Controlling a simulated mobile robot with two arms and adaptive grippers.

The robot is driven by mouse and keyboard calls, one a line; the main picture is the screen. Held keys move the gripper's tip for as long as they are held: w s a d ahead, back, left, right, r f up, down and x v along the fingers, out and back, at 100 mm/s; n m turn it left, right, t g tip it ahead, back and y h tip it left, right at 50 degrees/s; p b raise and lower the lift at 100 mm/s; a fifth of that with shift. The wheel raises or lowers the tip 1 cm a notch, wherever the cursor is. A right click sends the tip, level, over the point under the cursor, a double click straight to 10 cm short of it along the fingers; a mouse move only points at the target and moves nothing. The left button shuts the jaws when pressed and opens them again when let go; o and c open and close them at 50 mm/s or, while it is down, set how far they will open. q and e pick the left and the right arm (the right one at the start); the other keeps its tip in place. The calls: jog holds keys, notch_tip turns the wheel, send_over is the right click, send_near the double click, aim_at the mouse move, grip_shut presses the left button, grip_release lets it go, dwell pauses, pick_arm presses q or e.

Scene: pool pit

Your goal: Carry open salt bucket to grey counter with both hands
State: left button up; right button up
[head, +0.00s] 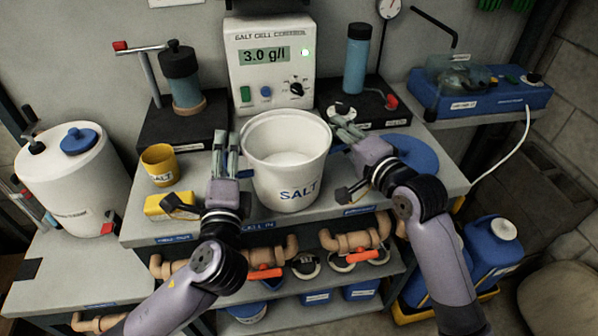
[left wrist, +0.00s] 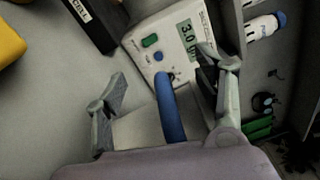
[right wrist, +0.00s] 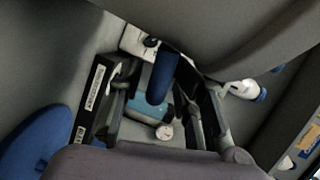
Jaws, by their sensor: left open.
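The open white salt bucket (head: 283,170) stands upright on the grey counter (head: 232,228), in front of the control box, with pale salt showing inside. A blue side handle shows at its left, between my left gripper's fingers in the left wrist view (left wrist: 168,108). My left gripper (head: 226,155) is open beside the bucket's left side. My right gripper (head: 346,132) is beside the right side; its fingers look apart. Another blue handle (right wrist: 162,76) shows between them in the right wrist view. I cannot tell whether any finger touches a handle.
A salt control box (head: 271,75) reads 3.0 g/l behind the bucket. A yellow cup (head: 160,164) and yellow box (head: 168,206) sit left; a blue disc (head: 418,152) lies right. A white tank (head: 70,185) stands on a lower counter at left. Pipes and red valves run below.

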pick_arm(q)
jog(key=shift+d, duration=0.1)
pick_arm(e)
jog(key=shift+o, duration=0.3)
jog(key=o, duration=0.8)
jog(key=shift+o, duration=0.2)
jog(key=shift+d, duration=0.1)
jog(key=v, duration=1.2)
pick_arm(q)
jog(key=shift+f, duration=0.1)
